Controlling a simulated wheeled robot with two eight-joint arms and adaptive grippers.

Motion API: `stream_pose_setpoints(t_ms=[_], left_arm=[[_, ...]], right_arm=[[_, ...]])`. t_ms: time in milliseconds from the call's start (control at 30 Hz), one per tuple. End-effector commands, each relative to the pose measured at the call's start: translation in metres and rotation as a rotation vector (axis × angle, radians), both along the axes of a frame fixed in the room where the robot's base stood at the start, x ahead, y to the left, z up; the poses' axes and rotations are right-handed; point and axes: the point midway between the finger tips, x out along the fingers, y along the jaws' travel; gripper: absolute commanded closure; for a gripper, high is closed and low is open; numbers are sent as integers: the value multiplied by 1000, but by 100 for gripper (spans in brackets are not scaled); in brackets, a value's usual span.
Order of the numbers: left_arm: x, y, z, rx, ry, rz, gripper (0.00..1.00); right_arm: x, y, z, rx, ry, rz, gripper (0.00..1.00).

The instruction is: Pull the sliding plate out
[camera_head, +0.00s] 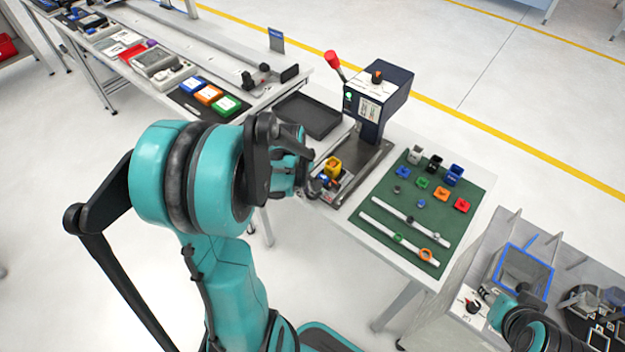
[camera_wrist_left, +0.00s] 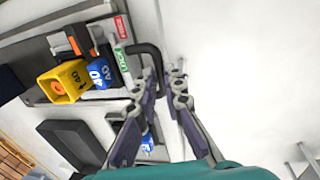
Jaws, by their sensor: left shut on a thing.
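The sliding plate (camera_head: 346,188) is at the base of the dark blue press (camera_head: 378,95), at the table's left edge. A black bent handle (camera_wrist_left: 150,52) sticks out from the plate's side. My left gripper (camera_head: 312,186) is at that edge; in the left wrist view its fingertips (camera_wrist_left: 163,82) are closed around the handle's end. My right gripper (camera_head: 488,293) is at the lower right, small and partly hidden by its arm.
A green mat (camera_head: 405,225) with coloured pieces and two white strips lies right of the press. A black tray (camera_head: 308,115) lies behind the plate. A side table with a blue-rimmed bin (camera_head: 524,268) is at the lower right.

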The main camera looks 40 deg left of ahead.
Motion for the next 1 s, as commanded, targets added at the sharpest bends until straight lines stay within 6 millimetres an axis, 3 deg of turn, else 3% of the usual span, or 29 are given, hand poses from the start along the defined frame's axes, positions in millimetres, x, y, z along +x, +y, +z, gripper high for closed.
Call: stream_pose_setpoints(t_ms=[267, 300, 367, 767, 1000], left_arm=[[-5, 0, -1, 2, 11, -1, 100], [-5, 0, -1, 1, 12, -1, 83], [-6, 0, -1, 1, 12, 0, 69], [-4, 0, 6, 0, 8, 0, 69], [-12, 1, 46, 0, 8, 1, 69]], right_arm=[[0, 0, 0, 0, 0, 0, 60], [0, 0, 0, 0, 0, 0, 60], [0, 0, 0, 0, 0, 0, 60], [0, 0, 0, 0, 0, 0, 60], [0, 0, 0, 0, 0, 0, 60]])
